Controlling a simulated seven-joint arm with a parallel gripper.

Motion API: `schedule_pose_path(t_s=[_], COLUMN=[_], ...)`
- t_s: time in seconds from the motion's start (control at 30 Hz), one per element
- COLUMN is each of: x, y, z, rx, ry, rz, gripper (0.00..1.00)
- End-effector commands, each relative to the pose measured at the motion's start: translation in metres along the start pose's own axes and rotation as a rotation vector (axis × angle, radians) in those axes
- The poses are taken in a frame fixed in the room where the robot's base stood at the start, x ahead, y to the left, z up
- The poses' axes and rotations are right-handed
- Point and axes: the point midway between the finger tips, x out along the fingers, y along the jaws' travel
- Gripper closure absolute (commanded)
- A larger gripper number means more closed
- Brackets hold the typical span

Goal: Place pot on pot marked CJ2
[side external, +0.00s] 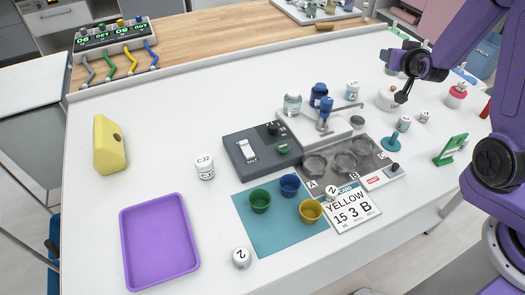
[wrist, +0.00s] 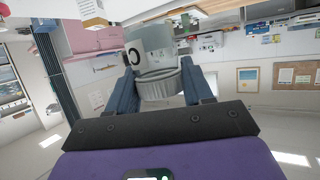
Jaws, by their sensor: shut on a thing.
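My gripper (side external: 396,78) is up at the far right in the side external view, above the back right of the white table. In the wrist view its two blue-grey fingers (wrist: 160,88) are shut on a pot (wrist: 150,48) with a pale grey body, a black ring-like mark and a ribbed cap. The held pot is hard to make out in the side view. The pot that appears marked CJ2 (side external: 205,170) stands upright and apart on the table, left of the grey box, well to the left of my gripper. Its top is clear.
A purple tray (side external: 130,262), a yellow wedge (side external: 108,146) and a teal mat (side external: 260,235) with coloured cups surround the marked pot. A grey box (side external: 240,165), a balance-like device (side external: 325,122) and several jars stand between it and my gripper. The table's left side has bare areas.

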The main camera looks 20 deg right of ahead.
Motion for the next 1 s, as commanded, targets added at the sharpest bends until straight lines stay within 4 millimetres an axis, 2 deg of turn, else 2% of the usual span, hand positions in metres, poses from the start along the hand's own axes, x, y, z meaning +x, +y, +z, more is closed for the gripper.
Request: schedule_pose_path(t_s=[0.03,0.1,0.27,0.5,0.67,0.8,1.0], x=[-0.005,-0.013,-0.038,-0.093,-0.141,-0.186,-0.239], y=[-0.027,-0.058,-0.128,-0.222,-0.277,-0.317,-0.353], z=[0.002,0.005,0.015,0.036,0.055,0.073,0.094], rx=[-0.02,-0.042,-0.091,-0.164,-0.212,-0.252,-0.294], ry=[0.001,-0.001,-0.004,-0.01,-0.016,-0.022,-0.031], rz=[-0.051,-0.11,-0.246,-0.447,-0.579,-0.69,-0.807], gripper=[0.8,0.8,0.8,0.8,0.8,0.8,0.8])
